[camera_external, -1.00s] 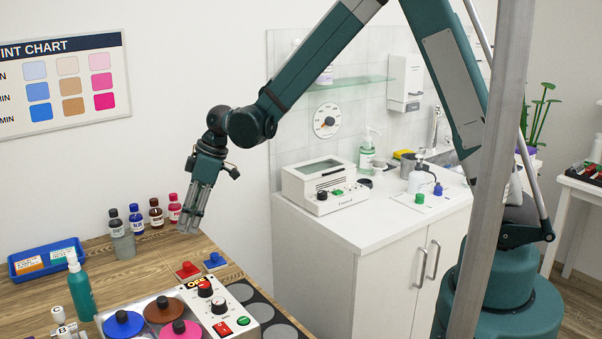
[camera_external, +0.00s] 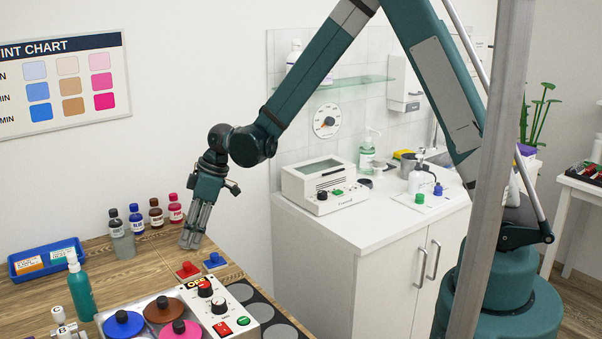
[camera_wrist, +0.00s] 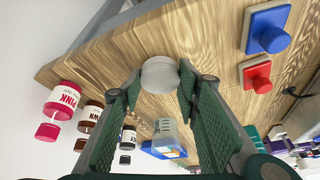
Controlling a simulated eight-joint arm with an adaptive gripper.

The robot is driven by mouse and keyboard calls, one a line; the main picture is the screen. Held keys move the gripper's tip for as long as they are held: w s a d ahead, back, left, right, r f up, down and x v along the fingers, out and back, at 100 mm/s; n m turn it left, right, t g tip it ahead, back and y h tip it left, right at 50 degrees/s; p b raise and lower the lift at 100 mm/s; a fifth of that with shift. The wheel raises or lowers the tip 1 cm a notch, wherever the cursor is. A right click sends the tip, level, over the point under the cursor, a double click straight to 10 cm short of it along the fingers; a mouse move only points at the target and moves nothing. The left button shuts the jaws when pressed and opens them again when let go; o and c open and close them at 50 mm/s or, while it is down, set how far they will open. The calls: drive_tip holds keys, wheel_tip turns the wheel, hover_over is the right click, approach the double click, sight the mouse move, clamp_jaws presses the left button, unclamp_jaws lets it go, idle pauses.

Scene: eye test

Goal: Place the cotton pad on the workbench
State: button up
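The cotton pad (camera_wrist: 160,75) is a round, whitish, thick disc in the wrist view. It sits between my fingertips, with one finger close against each side, and my gripper (camera_external: 191,244) appears shut on it. In the external view I cannot make the pad out apart from the grey fingers. My gripper points down at the back right part of the wooden workbench (camera_external: 135,272), low over it. I cannot tell whether the pad touches the wood. The workbench also shows behind the pad in the wrist view (camera_wrist: 215,75).
A red knobbed tile (camera_external: 187,270) and a blue one (camera_external: 215,261) lie just in front of my gripper. Several stain bottles (camera_external: 156,213) stand behind and left. A blue tray (camera_external: 45,259), a green bottle (camera_external: 80,290) and a control box (camera_external: 218,308) occupy the left and front. Bare wood lies between.

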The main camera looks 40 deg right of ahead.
drive_tip(key=shift+f, duration=0.35)
drive_tip(key=o, duration=0.6)
drive_tip(key=shift+r, duration=0.3)
drive_tip(key=shift+p+v, duration=0.45)
drive_tip(key=shift+v, duration=5.5)
drive_tip(key=shift+d+r, duration=0.1)
